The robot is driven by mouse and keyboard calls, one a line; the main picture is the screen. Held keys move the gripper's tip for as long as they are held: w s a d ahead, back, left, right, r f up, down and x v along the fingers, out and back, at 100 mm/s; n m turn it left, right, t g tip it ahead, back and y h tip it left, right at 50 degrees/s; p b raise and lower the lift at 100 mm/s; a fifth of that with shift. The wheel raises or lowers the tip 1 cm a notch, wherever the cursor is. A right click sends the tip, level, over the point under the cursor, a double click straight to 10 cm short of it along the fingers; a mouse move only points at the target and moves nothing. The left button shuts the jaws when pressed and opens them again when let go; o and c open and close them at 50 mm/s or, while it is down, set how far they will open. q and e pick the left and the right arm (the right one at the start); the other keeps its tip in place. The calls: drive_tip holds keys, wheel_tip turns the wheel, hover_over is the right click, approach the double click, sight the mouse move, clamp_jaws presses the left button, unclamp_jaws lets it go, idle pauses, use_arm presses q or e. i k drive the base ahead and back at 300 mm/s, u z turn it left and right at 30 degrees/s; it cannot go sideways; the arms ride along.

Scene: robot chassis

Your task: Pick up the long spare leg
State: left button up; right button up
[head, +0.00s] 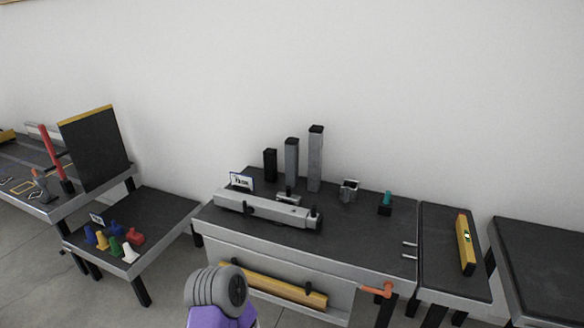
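Three square posts stand upright at the back of the middle table. The tallest is a light grey post (315,160), which looks like the long spare leg. To its left stand a shorter, darker grey post (291,162) and a short black post (270,166). The tall post's base is on the dark tabletop, and nothing holds it. A long grey beam (262,208) lies across the table in front of the posts. Neither of my grippers is in view.
The middle table (375,235) also holds a small sign (241,181), a metal bracket (349,190) and a teal-topped piece (386,203). A yellow level (465,243) lies to the right. Coloured pieces (115,242) sit on a low left table. An orange clamp handle (377,290) is in front.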

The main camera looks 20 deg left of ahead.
sight(316, 134)
drive_tip(key=u, duration=0.15)
drive_tip(key=i, duration=1)
drive_tip(key=u, duration=0.7)
